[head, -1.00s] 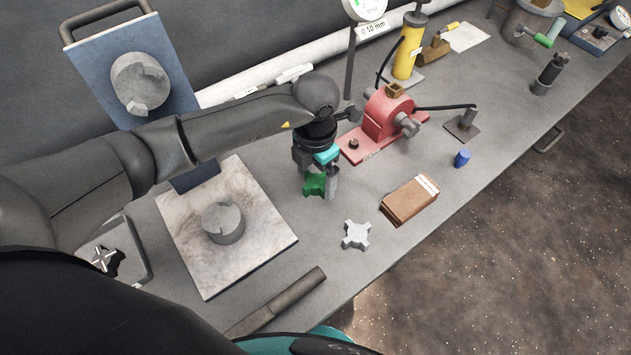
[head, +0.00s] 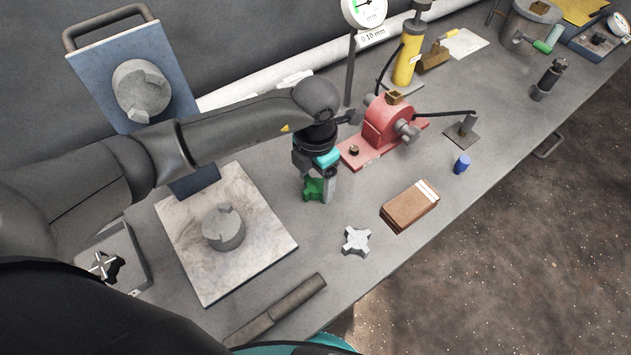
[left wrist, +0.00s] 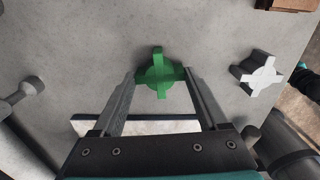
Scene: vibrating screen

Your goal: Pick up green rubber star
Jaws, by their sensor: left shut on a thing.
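The green rubber star (head: 313,189) shows in the head view at the lower end of my left gripper (head: 320,188). It also shows in the left wrist view (left wrist: 159,74), between the two fingertips of my left gripper (left wrist: 160,78). The left gripper is shut on the star, with a finger against each side. The fingers hide part of the star in the head view. I cannot tell whether the star touches the bench top. My right gripper is not in view.
A grey-white star (head: 356,240) lies to the right on the bench (head: 300,260). A brown block (head: 409,207), a blue cylinder (head: 461,164) and a red device (head: 385,125) stand beyond it. A stone plate (head: 265,254) with a grey cylinder (head: 223,228) is at the left.

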